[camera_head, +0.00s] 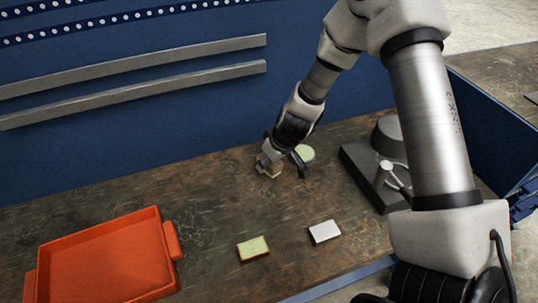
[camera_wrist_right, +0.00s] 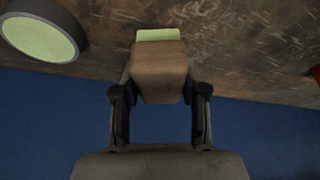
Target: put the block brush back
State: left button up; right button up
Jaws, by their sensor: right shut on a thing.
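My right gripper (camera_head: 271,161) is shut on a small block, taken to be the block brush (camera_head: 273,171), low near the back of the workbench. In the right wrist view the block brush (camera_wrist_right: 160,72) is a brown block with a pale green strip at its far end, between the two fingers. Whether it touches the bench is unclear. My left gripper is not in view.
A round pot with a pale green top (camera_head: 307,152) stands close right of the gripper. A dark microscope (camera_head: 376,177) is farther right. A green-topped block (camera_head: 253,249) and a white-topped block (camera_head: 324,232) lie in front. An orange tray (camera_head: 105,252) is at left.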

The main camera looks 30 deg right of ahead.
aim_at(269, 167)
jog(key=shift+w+d, duration=0.2)
jog(key=shift+w, duration=0.2)
notch_tip(269, 167, down, 4)
jog(key=b, duration=0.3)
jog(key=shift+w+d, duration=0.1)
jog(key=shift+w, duration=0.05)
jog(key=shift+w+r, duration=0.1)
jog(key=o, duration=1.1)
